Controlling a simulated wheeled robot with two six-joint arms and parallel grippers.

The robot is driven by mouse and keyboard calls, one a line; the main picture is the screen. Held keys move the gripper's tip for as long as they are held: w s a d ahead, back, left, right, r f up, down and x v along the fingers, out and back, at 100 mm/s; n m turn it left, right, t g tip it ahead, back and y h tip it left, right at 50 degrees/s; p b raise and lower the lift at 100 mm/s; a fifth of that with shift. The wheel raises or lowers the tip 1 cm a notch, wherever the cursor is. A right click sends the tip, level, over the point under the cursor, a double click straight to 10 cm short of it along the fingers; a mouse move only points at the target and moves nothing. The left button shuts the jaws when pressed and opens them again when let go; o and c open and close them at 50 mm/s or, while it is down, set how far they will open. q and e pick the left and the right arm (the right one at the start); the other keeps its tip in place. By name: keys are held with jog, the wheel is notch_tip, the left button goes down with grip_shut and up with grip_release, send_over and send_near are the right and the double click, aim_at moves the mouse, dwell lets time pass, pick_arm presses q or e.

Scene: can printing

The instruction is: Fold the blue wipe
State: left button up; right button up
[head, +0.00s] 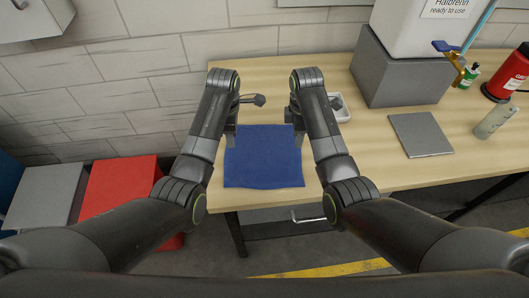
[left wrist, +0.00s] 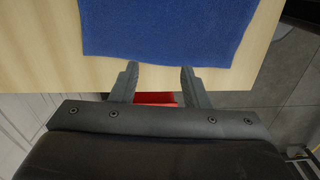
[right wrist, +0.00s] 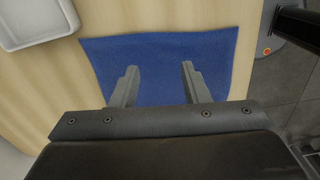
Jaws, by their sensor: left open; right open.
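The blue wipe (head: 264,165) lies flat and spread out as a rough square near the table's front left. Its front edge is close to the table's front edge. My left gripper (head: 231,138) is open and empty at the wipe's left edge. In the left wrist view, the fingertips (left wrist: 159,68) point at the edge of the wipe (left wrist: 165,28) and stop just short of it. My right gripper (head: 296,126) is open and empty near the wipe's right side. In the right wrist view, its fingers (right wrist: 160,68) are over the wipe (right wrist: 158,52). Contact cannot be told.
A white tray (right wrist: 32,22) sits beside the wipe, partly behind my right arm in the head view. A dark tool (head: 258,99) lies behind the wipe. Bare table lies around the plate.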

aim_at(234, 154)
pick_arm(q)
notch_tip(234, 154, down, 7)
jog(key=shift+r, duration=0.1)
pick_arm(e)
notch_tip(234, 154, down, 7)
jog(key=shift+r, duration=0.1)
pick_arm(q)
jog(key=shift+f, duration=0.2)
pick_arm(e)
jog(key=shift+f, duration=0.2)
pick_arm(q)
jog(key=shift+f, duration=0.1)
pick_arm(e)
jog(key=shift+f, duration=0.1)
pick_arm(q)
jog(key=shift+s, duration=0.1)
pick_arm(e)
jog(key=shift+f, duration=0.15)
pick_arm(q)
grip_shut()
pick_arm(e)
jog(key=shift+s+d, duration=0.1)
grip_shut()
